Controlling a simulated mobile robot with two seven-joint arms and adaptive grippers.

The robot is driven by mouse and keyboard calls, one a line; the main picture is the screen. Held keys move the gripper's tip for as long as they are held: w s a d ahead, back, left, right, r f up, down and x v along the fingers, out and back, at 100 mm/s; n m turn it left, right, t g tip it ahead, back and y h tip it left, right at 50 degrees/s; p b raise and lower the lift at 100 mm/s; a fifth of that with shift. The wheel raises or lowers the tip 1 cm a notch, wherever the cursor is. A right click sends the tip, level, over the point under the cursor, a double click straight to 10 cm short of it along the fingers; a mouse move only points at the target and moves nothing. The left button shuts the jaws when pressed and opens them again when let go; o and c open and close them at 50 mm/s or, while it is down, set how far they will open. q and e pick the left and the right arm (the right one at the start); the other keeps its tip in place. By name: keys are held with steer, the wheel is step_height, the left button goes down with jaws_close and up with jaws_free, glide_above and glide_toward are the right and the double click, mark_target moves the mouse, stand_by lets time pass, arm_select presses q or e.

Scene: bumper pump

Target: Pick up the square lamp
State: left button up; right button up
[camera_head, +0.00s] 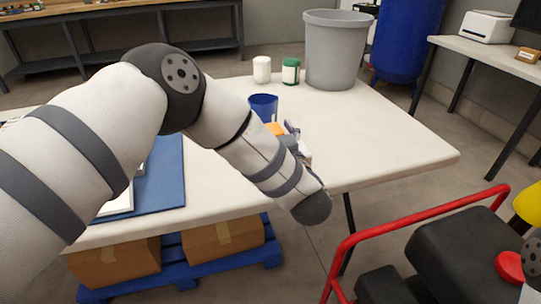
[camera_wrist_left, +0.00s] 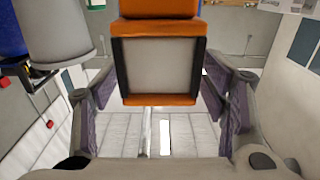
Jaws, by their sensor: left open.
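The square lamp shows in the left wrist view as an orange frame around a grey panel (camera_wrist_left: 157,66), upper middle. In the head view only a small orange part of the lamp (camera_head: 275,128) shows beyond my left forearm, on the white table. My left gripper (camera_wrist_left: 160,95) is open, with its purple-padded fingers on either side of the lamp and gaps visible beside it. In the head view my left gripper (camera_head: 294,137) is mostly hidden by my own arm. My right gripper is not in view.
A blue cup (camera_head: 263,106) stands close behind the lamp on the white table (camera_head: 385,135). A white jar (camera_head: 262,69), a green-and-white jar (camera_head: 291,71) and a grey bin (camera_head: 336,48) stand at the back. A red-framed machine (camera_head: 430,235) is at the lower right.

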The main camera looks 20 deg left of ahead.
arm_select(q)
jaws_close()
steer(key=shift+r, duration=0.1)
